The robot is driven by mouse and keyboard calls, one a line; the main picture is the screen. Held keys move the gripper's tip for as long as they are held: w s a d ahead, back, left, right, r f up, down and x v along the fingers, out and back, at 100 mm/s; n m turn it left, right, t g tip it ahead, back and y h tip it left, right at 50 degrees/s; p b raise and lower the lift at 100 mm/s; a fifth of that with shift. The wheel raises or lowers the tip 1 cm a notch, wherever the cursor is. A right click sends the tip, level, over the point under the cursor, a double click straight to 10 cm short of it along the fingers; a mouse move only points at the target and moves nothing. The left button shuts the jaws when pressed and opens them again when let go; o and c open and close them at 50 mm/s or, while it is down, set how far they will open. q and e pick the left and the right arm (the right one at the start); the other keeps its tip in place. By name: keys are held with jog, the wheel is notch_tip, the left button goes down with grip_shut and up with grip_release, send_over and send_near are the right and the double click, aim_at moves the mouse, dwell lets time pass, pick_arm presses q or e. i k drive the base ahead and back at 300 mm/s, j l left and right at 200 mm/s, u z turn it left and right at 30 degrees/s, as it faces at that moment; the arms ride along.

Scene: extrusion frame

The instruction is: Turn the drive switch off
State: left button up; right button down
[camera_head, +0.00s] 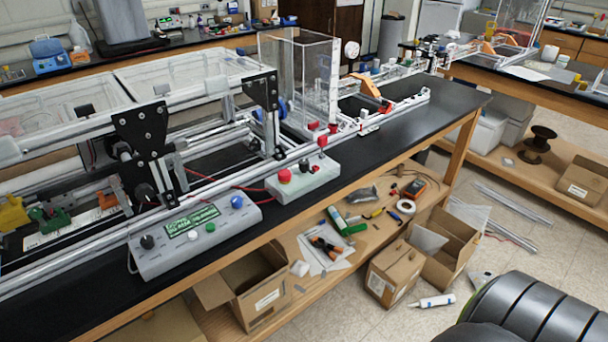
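A grey control box (165,262) sits at the front edge of the black bench, with a green lit display (190,221), whose text is too small to read. No label shows which control is the drive switch. Neither gripper is in view.
An aluminium extrusion frame (60,265) with black plates (146,140) runs along the bench behind both boxes. Cables lie beside them. The lower wooden shelf (270,262) holds tools and tape. Open cardboard boxes (262,288) stand below the bench. The space before the control boxes looks clear.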

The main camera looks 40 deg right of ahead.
aim_at(304, 163)
jog(key=i+z, duration=0.1)
jog(key=z, duration=1.55)
